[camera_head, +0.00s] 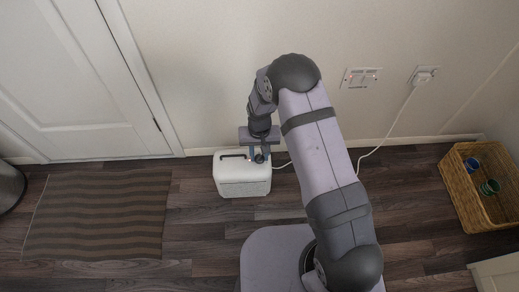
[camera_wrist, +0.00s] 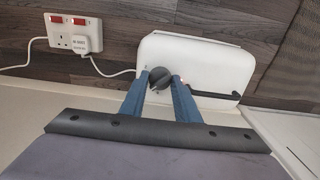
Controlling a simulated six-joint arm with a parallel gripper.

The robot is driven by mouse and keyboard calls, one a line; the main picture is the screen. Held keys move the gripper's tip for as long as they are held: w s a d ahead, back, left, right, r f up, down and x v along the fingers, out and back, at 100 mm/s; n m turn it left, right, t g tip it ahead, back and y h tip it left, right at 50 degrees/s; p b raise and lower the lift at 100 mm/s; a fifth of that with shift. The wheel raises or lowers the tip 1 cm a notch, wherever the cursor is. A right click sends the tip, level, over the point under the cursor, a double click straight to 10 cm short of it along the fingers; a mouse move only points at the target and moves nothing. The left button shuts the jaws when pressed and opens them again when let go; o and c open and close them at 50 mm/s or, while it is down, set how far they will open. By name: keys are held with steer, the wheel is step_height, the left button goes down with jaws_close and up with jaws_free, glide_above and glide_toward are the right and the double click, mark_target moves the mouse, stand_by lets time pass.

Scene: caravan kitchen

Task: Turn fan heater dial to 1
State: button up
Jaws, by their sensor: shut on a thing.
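The fan heater (camera_head: 240,180) is a white box on the floor against the wall, with a dark handle on its top. It also shows in the wrist view (camera_wrist: 205,55). Its black round dial (camera_wrist: 160,77) sits on the top face, between the blue fingers of my gripper (camera_wrist: 162,80). My gripper, seen from above in the head view (camera_head: 259,156), is shut on the dial. A small orange-red light glows beside the dial. The setting marks are too small to read, so I cannot tell the dial's position.
A wall socket with a white plug (camera_head: 424,76) feeds a cable down toward the heater. A switch plate (camera_head: 361,78) is beside it. A wicker basket (camera_head: 470,208) with cups stands at the right. A striped mat (camera_head: 98,215) lies left by the door (camera_head: 80,80).

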mark_target(259, 156)
steer(key=shift+m+p, duration=0.65)
steer(key=shift+m, duration=0.45)
steer(key=o, duration=1.1)
steer(key=shift+c, duration=0.2)
steer(key=shift+r, duration=0.1)
steer(key=shift+r+p, duration=1.45)
steer(key=shift+r, duration=2.15)
